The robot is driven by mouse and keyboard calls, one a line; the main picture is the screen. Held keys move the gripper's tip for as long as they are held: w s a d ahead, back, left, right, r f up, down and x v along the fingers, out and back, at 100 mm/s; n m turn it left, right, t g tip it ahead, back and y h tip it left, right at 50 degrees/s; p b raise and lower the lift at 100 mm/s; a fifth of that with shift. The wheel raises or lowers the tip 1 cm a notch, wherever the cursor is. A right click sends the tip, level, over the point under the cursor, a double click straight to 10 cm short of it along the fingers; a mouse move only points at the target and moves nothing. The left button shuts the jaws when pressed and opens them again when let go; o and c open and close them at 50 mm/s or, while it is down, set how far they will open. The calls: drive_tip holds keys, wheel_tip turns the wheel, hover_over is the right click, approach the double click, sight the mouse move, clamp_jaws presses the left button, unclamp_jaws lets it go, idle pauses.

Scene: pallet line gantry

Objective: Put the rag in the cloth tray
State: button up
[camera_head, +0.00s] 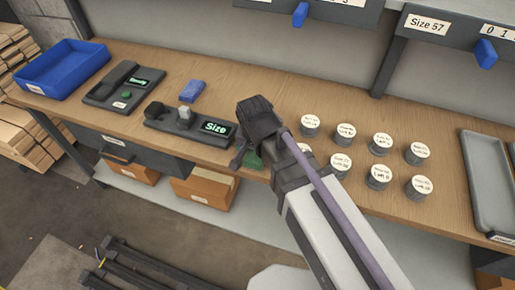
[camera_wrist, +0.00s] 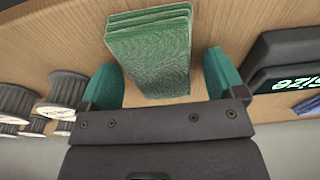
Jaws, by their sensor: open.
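A green folded cloth, which looks like the rag (camera_wrist: 150,45), lies on the wooden bench in the wrist view. My gripper (camera_wrist: 162,70) is open, its two teal fingers on either side of the cloth's near end, with a gap on each side. In the head view my gripper (camera_head: 246,160) is over the bench's front edge, right of the "Size" device; my wrist mostly hides the cloth there. A blue open tray (camera_head: 50,88) stands empty at the bench's far left. A grey shallow tray (camera_head: 488,190) lies at the right. Neither tray's label is readable.
The "Size" device (camera_head: 186,124) stands close left of my gripper, with a blue folded item (camera_head: 192,91) behind it. Several labelled round spools (camera_head: 380,144) stand to the right. Another display device (camera_head: 122,90) sits beside the blue tray. Dark bins with blue latches hang above.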

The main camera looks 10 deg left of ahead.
sight(256, 155)
wheel_tip(256, 155, up, 12)
drive_tip(key=s+p, duration=0.1)
drive_tip(key=p, duration=1.1)
drive_tip(key=shift+s+a, duration=0.15)
drive_tip(key=shift+s, duration=0.25)
drive_tip(key=w+d+n+g, duration=0.1)
drive_tip(key=w+d, duration=0.1)
drive_tip(key=d, duration=2.6)
drive_tip(key=shift+g, duration=0.4)
drive_tip(key=shift+w+d, duration=0.1)
drive_tip(key=shift+o, duration=0.4)
